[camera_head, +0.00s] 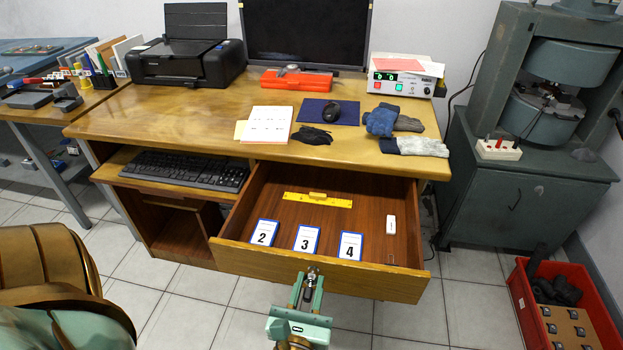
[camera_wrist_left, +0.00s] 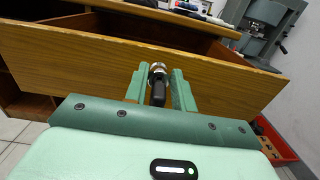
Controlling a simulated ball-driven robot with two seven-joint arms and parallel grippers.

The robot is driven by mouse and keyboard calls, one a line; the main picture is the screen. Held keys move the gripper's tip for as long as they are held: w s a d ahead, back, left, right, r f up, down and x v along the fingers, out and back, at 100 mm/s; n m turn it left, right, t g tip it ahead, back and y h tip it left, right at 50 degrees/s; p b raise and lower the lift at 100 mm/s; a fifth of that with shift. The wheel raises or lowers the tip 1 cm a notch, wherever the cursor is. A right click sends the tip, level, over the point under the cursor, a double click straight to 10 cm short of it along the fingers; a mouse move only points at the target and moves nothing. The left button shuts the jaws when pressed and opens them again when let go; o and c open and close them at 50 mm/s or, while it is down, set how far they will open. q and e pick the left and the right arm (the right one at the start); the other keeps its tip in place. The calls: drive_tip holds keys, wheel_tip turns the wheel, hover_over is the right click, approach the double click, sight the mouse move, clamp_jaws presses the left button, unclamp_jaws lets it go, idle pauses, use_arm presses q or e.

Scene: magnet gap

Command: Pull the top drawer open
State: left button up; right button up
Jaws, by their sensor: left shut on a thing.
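The top drawer (camera_head: 320,272) of the wooden desk is pulled well out, its inside open to view. Its front panel also shows in the left wrist view (camera_wrist_left: 80,62). My left gripper (camera_head: 309,284) is at the middle of the drawer front, with its fingers shut on the knob (camera_wrist_left: 157,70). The knob has a metal collar and a dark part between the fingers. My right gripper is not in view.
In the drawer lie cards numbered 2, 3 and 4 (camera_head: 306,239), a yellow ruler (camera_head: 317,200) and a white eraser-like block (camera_head: 391,224). A red crate (camera_head: 572,310) stands on the floor at the right.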

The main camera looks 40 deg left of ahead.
use_arm(q)
drive_tip(key=shift+s+d+f+g, duration=0.2)
drive_tip(key=shift+s+d+f, duration=0.1)
drive_tip(key=shift+s+d, duration=0.25)
drive_tip(key=shift+s+d+f+g, duration=0.2)
drive_tip(key=shift+s+d+f, duration=0.1)
drive_tip(key=shift+s, duration=0.4)
drive_tip(key=o, duration=1)
drive_tip(key=shift+a, duration=0.1)
drive_tip(key=shift+r, duration=0.1)
approach(307, 302)
drive_tip(key=shift+w+a+r, duration=0.15)
drive_tip(key=shift+w+a, duration=0.25)
drive_tip(key=shift+w, duration=0.25)
